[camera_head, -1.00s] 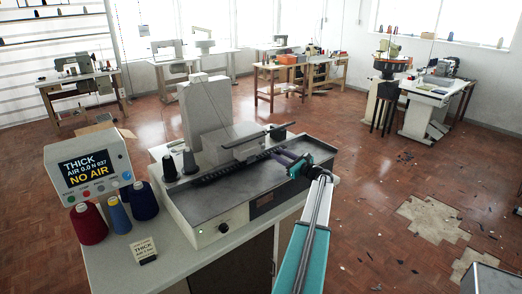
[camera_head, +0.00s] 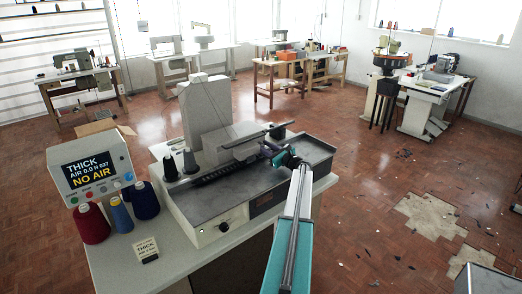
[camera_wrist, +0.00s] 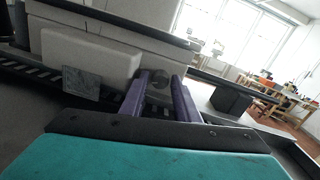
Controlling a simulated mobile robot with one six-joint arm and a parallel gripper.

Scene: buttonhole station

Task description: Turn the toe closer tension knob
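The buttonhole machine (camera_head: 200,205) stands on a white bench with its pale head (camera_head: 205,110) at the back. My gripper (camera_head: 268,147) reaches over the machine's bed to its working area, and the arm hides part of it. In the wrist view my two purple fingers (camera_wrist: 160,78) stand apart and point forward. A small black knob (camera_head: 224,227) is on the machine's front face.
A display (camera_head: 90,168) reading "THICK" and "NO AIR" stands left of the machine. Red and blue thread cones (camera_head: 92,222) and a small sign (camera_head: 146,250) are on the bench. In the wrist view a dark block (camera_wrist: 231,99) is close right of the fingers.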

